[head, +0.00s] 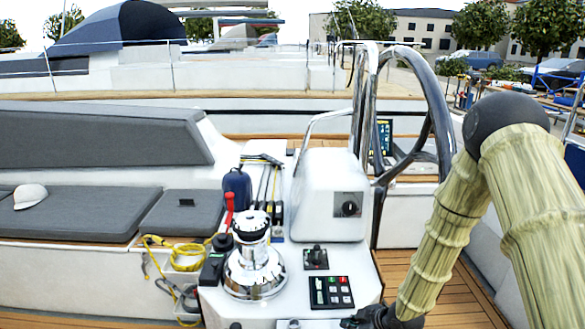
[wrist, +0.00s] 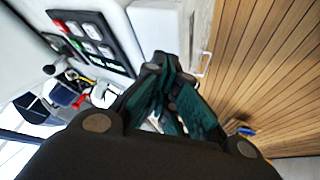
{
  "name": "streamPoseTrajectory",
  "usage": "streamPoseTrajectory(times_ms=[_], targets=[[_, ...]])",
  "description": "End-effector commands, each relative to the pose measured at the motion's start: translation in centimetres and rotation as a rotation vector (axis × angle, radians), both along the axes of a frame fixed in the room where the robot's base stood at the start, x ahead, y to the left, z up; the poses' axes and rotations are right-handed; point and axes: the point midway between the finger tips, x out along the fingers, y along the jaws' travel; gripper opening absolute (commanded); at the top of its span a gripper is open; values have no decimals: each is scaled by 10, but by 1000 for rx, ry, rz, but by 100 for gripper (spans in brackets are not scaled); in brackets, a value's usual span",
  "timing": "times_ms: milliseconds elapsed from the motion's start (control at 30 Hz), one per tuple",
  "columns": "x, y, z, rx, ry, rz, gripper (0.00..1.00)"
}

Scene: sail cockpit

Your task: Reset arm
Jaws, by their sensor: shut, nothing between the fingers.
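My arm comes in from the right in the head view, and my gripper (head: 360,322) is partly cut off at the bottom edge, beside the white console (head: 235,300). In the wrist view my gripper (wrist: 172,100) fills the middle, with its dark teal fingers shut and nothing held. It is close to the console's edge, beside the dark button panel (wrist: 92,42), which also shows in the head view (head: 331,292). I cannot tell whether the fingertips touch anything.
A chrome winch (head: 254,268) and a black rotary switch (head: 316,257) stand on the console. The steering wheel (head: 430,110) rises behind. A yellow rope (head: 185,248) and a white cap (head: 30,196) lie to the left. The wooden deck (wrist: 262,70) on the right is mostly clear.

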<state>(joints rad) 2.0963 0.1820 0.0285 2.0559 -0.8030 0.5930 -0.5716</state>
Motion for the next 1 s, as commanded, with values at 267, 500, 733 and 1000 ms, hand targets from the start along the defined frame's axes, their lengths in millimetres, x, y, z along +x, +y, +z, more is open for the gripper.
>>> streamPoseTrajectory(times_ms=[267,500,733,1000], targets=[[-92,-2,-64,58,244,-273,0],[-220,-17,-118,56,516,-660,0],[-334,-39,-137,-10,691,-1008,0],[-391,-54,-137,-66,749,-1189,0]])
